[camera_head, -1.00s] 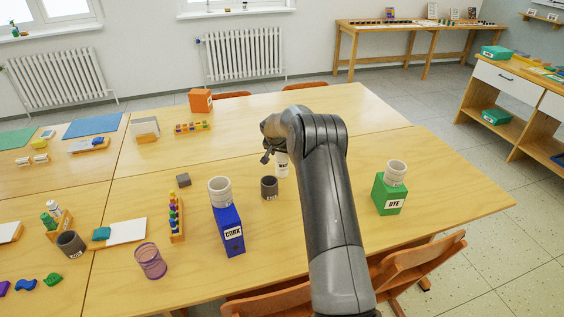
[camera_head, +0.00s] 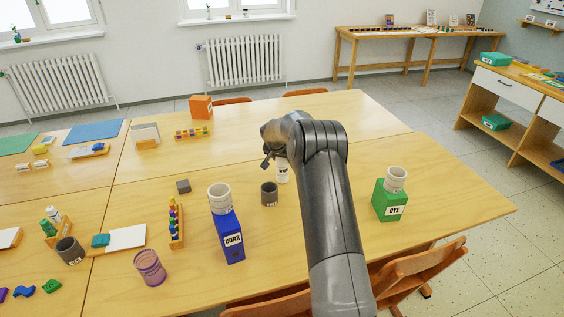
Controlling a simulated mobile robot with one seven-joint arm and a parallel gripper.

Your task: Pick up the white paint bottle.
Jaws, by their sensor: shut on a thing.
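The white paint bottle (camera_head: 283,174) stands upright near the middle of the table, just right of a dark grey cup. It is a small white cylinder with dark lettering. My gripper (camera_head: 273,158) reaches down to it from above and is shut on its upper part. My forearm hides the bottle's right side surroundings, and the fingertips are mostly hidden. I cannot tell whether the bottle's base touches the table.
The dark grey cup (camera_head: 269,195) is close on the left. A blue CORK box (camera_head: 228,240) with a white cup on top stands nearer. A green DYE box (camera_head: 389,203), also topped by a cup, stands right of my arm. The table behind is mostly clear.

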